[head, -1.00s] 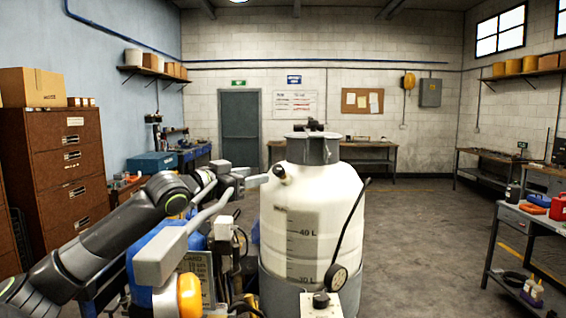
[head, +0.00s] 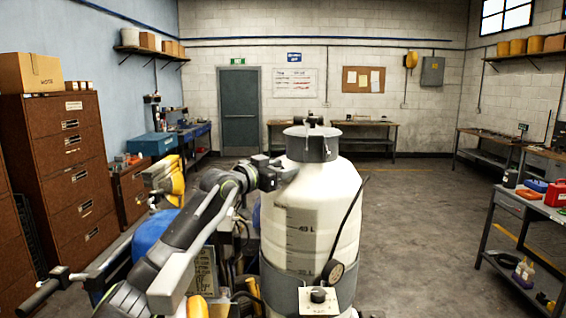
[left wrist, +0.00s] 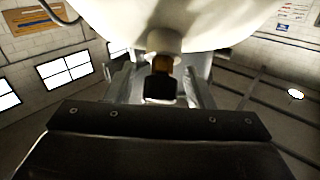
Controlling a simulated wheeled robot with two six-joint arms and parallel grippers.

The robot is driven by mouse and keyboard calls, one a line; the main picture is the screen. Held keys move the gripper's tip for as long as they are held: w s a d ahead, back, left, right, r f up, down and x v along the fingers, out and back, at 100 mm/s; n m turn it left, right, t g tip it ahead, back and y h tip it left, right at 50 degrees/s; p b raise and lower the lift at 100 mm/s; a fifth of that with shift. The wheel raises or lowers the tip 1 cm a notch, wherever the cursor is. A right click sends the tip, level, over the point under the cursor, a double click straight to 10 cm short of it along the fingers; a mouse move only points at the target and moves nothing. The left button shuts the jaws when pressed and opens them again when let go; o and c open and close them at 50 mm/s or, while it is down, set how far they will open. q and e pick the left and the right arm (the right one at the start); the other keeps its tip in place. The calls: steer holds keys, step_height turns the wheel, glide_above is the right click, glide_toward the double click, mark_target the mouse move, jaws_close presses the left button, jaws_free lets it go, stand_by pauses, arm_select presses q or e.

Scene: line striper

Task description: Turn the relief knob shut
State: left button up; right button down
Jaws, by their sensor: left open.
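The relief knob (left wrist: 160,88) shows in the left wrist view as a dark block on a brass stem, sticking out of the white tank's shoulder. My left gripper (left wrist: 161,92) is open, with one finger on each side of the knob. I cannot tell whether the fingers touch it. In the head view my left gripper (head: 286,176) is at the left shoulder of the white tank (head: 315,205) and hides the knob. My right gripper is not in view.
A grey bench (head: 520,205) stands at the right. The floor between is clear.

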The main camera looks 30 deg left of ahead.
arm_select(q)
steer(key=shift+w, duration=0.2)
steer(key=c, duration=1)
